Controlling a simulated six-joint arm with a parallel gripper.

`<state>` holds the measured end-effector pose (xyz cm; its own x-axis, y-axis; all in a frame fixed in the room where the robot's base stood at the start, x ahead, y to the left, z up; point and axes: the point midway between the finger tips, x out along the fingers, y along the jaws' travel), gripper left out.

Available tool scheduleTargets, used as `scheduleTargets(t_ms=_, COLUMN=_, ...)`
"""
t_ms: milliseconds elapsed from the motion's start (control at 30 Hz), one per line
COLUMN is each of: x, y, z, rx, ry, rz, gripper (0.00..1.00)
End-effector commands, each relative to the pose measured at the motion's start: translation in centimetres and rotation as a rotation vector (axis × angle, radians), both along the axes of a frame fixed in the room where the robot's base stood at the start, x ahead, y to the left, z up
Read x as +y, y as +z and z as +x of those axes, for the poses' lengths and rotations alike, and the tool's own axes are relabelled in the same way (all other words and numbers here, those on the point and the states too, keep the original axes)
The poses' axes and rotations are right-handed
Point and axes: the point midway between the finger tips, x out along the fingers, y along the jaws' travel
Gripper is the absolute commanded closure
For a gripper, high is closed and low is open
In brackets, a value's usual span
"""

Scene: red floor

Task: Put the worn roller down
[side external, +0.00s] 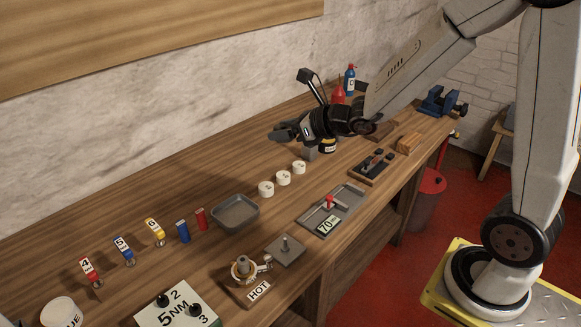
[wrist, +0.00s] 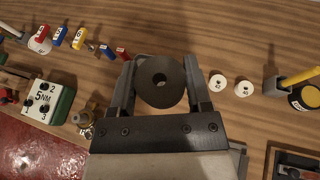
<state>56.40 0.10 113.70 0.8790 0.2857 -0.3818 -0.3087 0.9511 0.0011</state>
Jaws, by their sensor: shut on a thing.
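The roller appears raised above the bench top. What lies directly under it is hidden in the wrist view.
Three white rollers (side external: 283,178) stand in a row near the gripper. A grey tray (side external: 235,212), a plate with a post (side external: 285,250), a fixture marked HOT (side external: 248,278) and a 70 gauge (side external: 328,222) are nearer the front. Bare wood (side external: 180,190) lies at the back left.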

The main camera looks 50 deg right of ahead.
Motion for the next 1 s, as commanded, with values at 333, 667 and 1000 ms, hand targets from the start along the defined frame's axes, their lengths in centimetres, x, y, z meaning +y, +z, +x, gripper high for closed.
scheduleTargets(t_ms=333, x=-0.1, y=0.0, z=0.0, rx=0.001, ry=-0.006, rz=-0.002, gripper=0.93)
scheduleTargets(t_ms=667, x=1.5, y=-2.4, z=-0.3, rx=0.004, ry=0.141, rz=0.0, gripper=0.93)
scheduleTargets(t_ms=1000, x=5.3, y=-7.7, z=-2.8, rx=0.006, ry=0.501, rz=0.003, gripper=0.93)
